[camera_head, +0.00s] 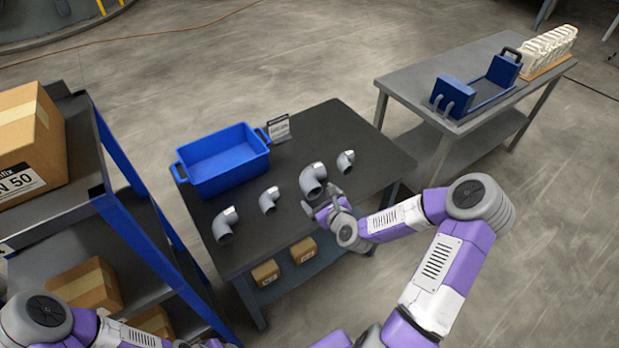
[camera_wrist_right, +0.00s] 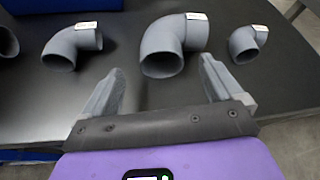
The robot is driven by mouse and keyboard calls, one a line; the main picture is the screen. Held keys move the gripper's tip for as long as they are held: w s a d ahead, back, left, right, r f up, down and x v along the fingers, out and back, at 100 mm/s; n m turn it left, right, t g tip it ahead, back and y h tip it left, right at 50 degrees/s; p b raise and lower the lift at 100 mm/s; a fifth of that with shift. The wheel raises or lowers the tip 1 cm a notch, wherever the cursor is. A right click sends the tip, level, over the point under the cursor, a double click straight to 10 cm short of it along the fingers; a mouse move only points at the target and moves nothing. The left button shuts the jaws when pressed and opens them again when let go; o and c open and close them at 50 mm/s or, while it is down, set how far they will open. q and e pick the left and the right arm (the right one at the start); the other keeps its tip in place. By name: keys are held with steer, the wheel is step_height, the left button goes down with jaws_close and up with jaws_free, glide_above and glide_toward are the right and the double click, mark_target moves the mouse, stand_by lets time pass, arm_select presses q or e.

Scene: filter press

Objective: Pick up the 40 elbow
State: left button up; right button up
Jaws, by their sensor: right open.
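Several grey pipe elbows with small white labels stand in a row on the dark table. They are a large one at the left (camera_head: 225,224), a small one (camera_head: 269,200), the largest (camera_head: 313,180) and a small one at the right (camera_head: 345,162). The labels are too small to read, so I cannot tell which is the 40 elbow. My right gripper (camera_head: 321,200) is open and empty, just in front of the largest elbow. In the right wrist view this elbow (camera_wrist_right: 172,45) lies ahead, between and beyond the fingertips (camera_wrist_right: 160,72). My left gripper is out of view.
A blue crate (camera_head: 192,185) and a small sign (camera_head: 279,129) stand behind the elbows on the table (camera_head: 345,115). Cardboard boxes (camera_head: 265,273) sit on its lower shelf. A blue shelf rack (camera_head: 125,165) is close at the left. Another table with a blue fixture (camera_head: 452,92) stands at the right.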

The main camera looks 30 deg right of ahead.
mark_target(314, 191)
steer(key=shift+w+f, duration=0.25)
steer(key=shift+w, duration=0.05)
steer(key=b+x, duration=0.1)
steer(key=x, duration=0.2)
steer(key=shift+w+d+f, duration=0.1)
steer(key=shift+w+f, duration=0.15)
steer(key=shift+w, duration=0.4)
steer(key=c, duration=1.3)
